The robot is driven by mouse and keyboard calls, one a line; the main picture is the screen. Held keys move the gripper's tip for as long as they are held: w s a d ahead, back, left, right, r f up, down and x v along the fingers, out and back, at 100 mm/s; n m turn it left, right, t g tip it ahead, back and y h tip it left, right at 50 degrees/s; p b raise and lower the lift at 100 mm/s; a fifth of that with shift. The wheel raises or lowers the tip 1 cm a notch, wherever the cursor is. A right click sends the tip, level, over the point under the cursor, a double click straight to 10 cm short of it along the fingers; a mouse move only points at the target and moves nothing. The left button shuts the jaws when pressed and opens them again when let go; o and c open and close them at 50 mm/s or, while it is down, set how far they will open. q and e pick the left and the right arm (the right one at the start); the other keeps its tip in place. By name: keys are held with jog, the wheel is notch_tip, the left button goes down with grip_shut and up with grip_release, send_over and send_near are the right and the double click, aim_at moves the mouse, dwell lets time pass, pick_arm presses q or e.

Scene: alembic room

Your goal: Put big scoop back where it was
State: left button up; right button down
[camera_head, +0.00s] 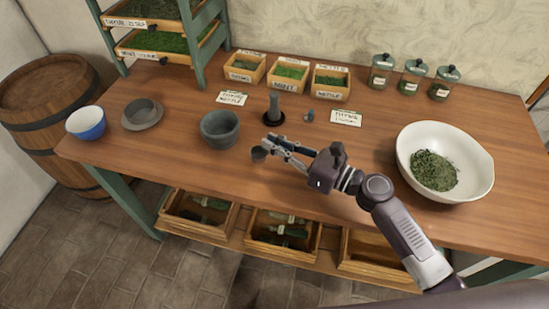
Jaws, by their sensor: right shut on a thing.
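The big scoop (259,154) shows as a small dark grey bowl at the fingertips of my right gripper, over the middle of the table. My right gripper (277,145) is shut on the scoop; its handle is mostly hidden by the fingers. I cannot tell whether the scoop touches the tabletop. My left gripper is not in view.
The table (180,155) holds a grey mortar (220,135), an upright dark pestle-like piece (275,108), a blue cup (86,124), labelled herb boxes (288,76), cards, jars (413,78) and a white bowl (477,167) with herbs. Open drawers (283,254) sit below.

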aim_at(267, 152)
jog(key=shift+f+b, duration=0.4)
jog(key=shift+f, duration=1.9)
jog(key=shift+f, duration=0.15)
jog(key=c, duration=2)
grip_release()
jog(key=shift+r, duration=0.2)
jog(key=b+v, duration=0.2)
jog(key=v, duration=0.9)
jog(key=shift+s+d+f+b, duration=0.15)
jog(key=shift+d+b, duration=0.05)
jog(key=shift+b, duration=0.1)
jog(key=shift+s+d, duration=0.15)
jog(key=shift+d, duration=0.1)
